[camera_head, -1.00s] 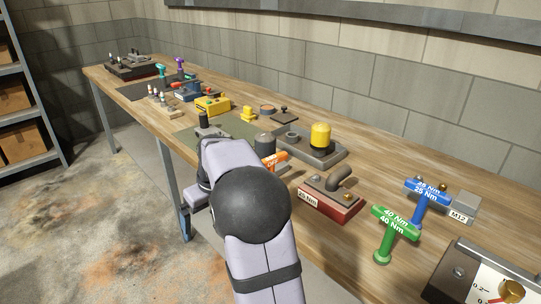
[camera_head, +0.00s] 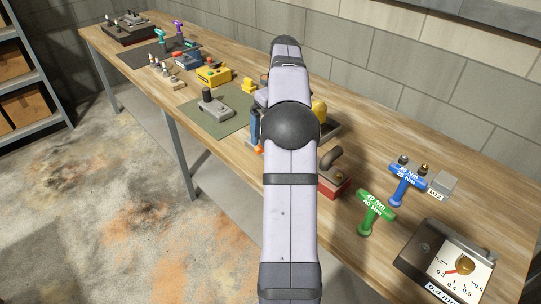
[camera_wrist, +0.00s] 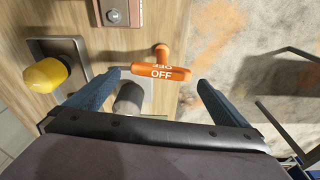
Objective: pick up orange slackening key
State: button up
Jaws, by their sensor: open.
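The orange slackening key (camera_wrist: 160,72), a T-shaped handle marked OFF, lies between my gripper's fingers in the wrist view. My gripper (camera_wrist: 159,79) is open, with a blue finger on either side of the key's crossbar and a visible gap at each end. The key's stem points toward the top of the picture. In the head view my arm hides most of the key, and only a small orange bit (camera_head: 259,149) shows beside the arm. A blue part of my gripper shows at the arm's left edge.
A yellow cap (camera_wrist: 45,75) on a dark tray and a dark grey cylinder (camera_wrist: 129,99) are close by. A red block (camera_head: 334,188) stands right of my arm, with green (camera_head: 375,210) and blue (camera_head: 407,180) torque keys beyond. The floor lies past the bench edge.

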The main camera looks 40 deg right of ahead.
jog(key=shift+w+f+p, duration=0.2)
jog(key=shift+f+p, duration=0.1)
jog(key=shift+f, duration=0.8)
jog(key=shift+w+f+p, duration=0.15)
jog(key=shift+f+p, duration=0.1)
jog(key=shift+f, duration=0.9)
jog(key=shift+w+f+p, duration=0.2)
jog(key=shift+f+p, duration=0.1)
jog(key=shift+f, duration=0.8)
jog(key=shift+w+f+p, duration=0.25)
jog(key=shift+f+p, duration=0.5)
jog(key=shift+f, duration=0.5)
jog(key=shift+w+f+p, duration=0.2)
jog(key=shift+f+p, duration=0.5)
jog(key=shift+f, duration=0.55)
jog(key=shift+c, duration=0.3)
jog(key=c, duration=0.8)
